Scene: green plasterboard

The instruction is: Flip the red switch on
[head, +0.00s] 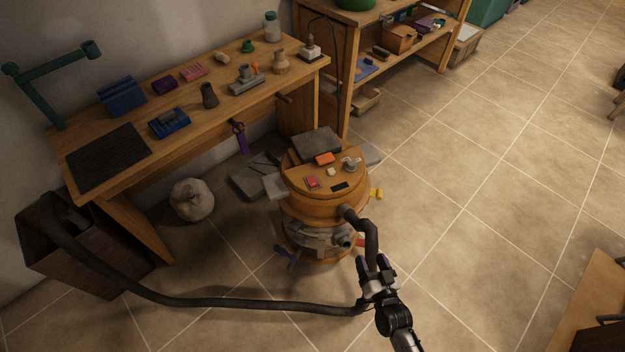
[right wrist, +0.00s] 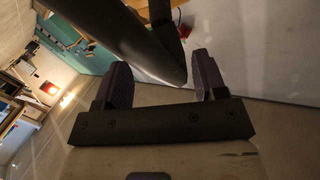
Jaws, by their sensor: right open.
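A small red piece (head: 361,242) shows at the right side of the round wooden drum-like stand (head: 315,208), just behind the dark hose. It may be the red switch, but it is too small to tell its position. My right gripper (head: 377,268) is a little below and to the right of it, in front of the stand. Its two purple-padded fingers are open in the right wrist view (right wrist: 162,80), with the thick dark hose (right wrist: 125,35) passing across just beyond them. I cannot tell whether they touch it. My left gripper is not in view.
The hose (head: 230,303) runs along the floor to a brown bin (head: 85,245). A yellow knob (head: 377,194) sticks out of the stand's right side. A workbench (head: 190,130) with tools stands behind left, a shelf (head: 345,80) behind.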

